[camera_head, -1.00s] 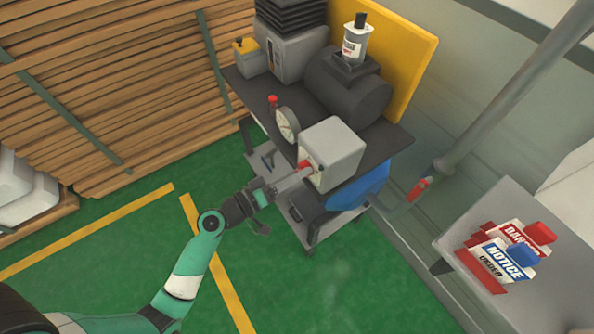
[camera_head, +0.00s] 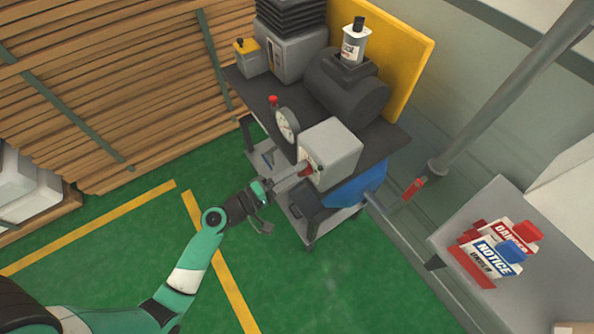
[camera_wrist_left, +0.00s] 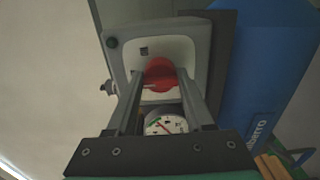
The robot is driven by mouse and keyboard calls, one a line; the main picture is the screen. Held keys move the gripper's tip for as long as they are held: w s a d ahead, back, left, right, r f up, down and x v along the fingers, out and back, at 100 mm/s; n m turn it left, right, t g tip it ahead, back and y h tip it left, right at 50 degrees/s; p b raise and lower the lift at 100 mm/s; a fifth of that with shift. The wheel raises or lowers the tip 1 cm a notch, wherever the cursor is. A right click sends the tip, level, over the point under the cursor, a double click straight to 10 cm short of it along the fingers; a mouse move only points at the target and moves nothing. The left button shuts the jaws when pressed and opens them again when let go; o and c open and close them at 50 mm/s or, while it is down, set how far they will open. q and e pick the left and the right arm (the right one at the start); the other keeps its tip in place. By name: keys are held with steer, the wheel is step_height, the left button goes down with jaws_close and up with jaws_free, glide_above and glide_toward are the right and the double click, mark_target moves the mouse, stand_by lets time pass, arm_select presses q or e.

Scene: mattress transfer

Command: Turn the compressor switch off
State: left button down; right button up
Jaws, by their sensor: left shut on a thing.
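The compressor's grey switch box (camera_head: 338,148) stands at the front corner of the cart's dark top. Its red switch knob (camera_head: 307,169) is on the face towards my left arm. My left gripper (camera_head: 300,178) reaches that face from the lower left. In the left wrist view the red knob (camera_wrist_left: 160,75) sits between the fingertips of my left gripper (camera_wrist_left: 165,82), which are closed on it, in front of a pale plate. The fingers hide the knob's sides, so its exact setting is hard to read. My right gripper is not in view.
A pressure gauge (camera_head: 286,125) stands just left of the box, and a blue tank (camera_head: 358,188) is below it. A grey pipe with a red valve handle (camera_head: 413,188) runs at the right. A grey table (camera_head: 452,238) holds danger and notice tags. Green floor (camera_head: 130,235) is open at the left.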

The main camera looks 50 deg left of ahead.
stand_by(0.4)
arm_select(q)
steer(key=shift+c, duration=1.4)
jaws_free()
steer(key=shift+s, duration=0.15)
